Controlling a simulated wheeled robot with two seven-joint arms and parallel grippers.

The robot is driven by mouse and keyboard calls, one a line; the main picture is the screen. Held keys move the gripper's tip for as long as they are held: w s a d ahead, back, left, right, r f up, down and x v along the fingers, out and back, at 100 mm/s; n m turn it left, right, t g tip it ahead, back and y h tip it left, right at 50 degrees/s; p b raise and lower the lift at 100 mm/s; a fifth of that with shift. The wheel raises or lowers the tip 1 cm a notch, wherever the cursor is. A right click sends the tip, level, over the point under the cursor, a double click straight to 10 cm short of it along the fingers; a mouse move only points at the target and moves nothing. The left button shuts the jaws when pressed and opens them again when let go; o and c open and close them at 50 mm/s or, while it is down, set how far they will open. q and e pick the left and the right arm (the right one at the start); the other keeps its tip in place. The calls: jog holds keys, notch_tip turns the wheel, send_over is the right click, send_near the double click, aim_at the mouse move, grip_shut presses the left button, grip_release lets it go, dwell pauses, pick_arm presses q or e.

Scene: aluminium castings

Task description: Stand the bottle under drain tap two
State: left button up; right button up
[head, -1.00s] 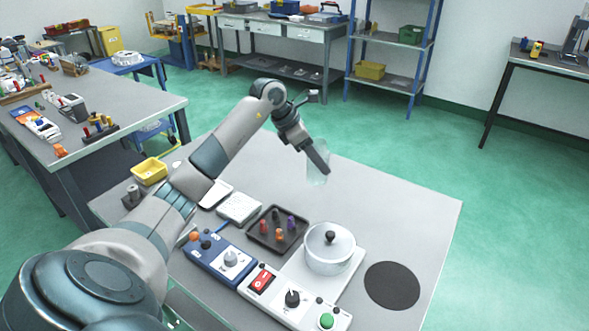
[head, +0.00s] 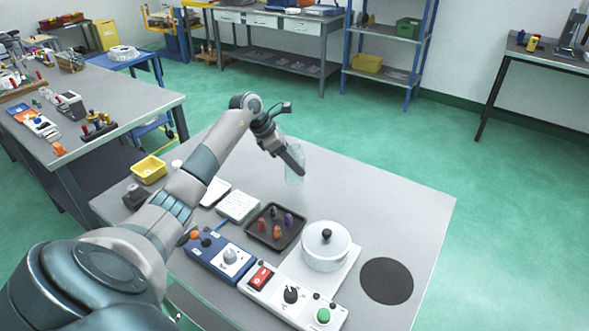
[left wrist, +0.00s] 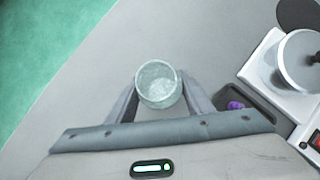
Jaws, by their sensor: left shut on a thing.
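My left gripper (head: 297,167) reaches over the far part of the grey table and is shut on a clear, pale glass-like vessel, taken as the bottle (head: 294,180). The bottle looks roughly upright. In the left wrist view its round top (left wrist: 158,84) sits between the two fingers, with plain grey table around it. I cannot tell whether its base touches the table. No drain tap can be made out in these views. My right gripper is not in view.
On the table (head: 400,205) are a lidded pot (head: 326,250), a dark tray (head: 252,238) with coloured pegs, a blue control box (head: 210,258), a white switch panel (head: 275,292), a black round mat (head: 386,281) and a yellow bin (head: 149,168). The table's far right is clear.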

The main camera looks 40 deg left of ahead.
pick_arm(q)
notch_tip(320, 180, down, 3)
jog(key=shift+r+p, duration=0.1)
jog(key=shift+p, duration=0.55)
jog(key=shift+f, duration=0.2)
jog(key=shift+f, duration=0.15)
jog(key=o, duration=1)
jog(key=shift+o, duration=0.2)
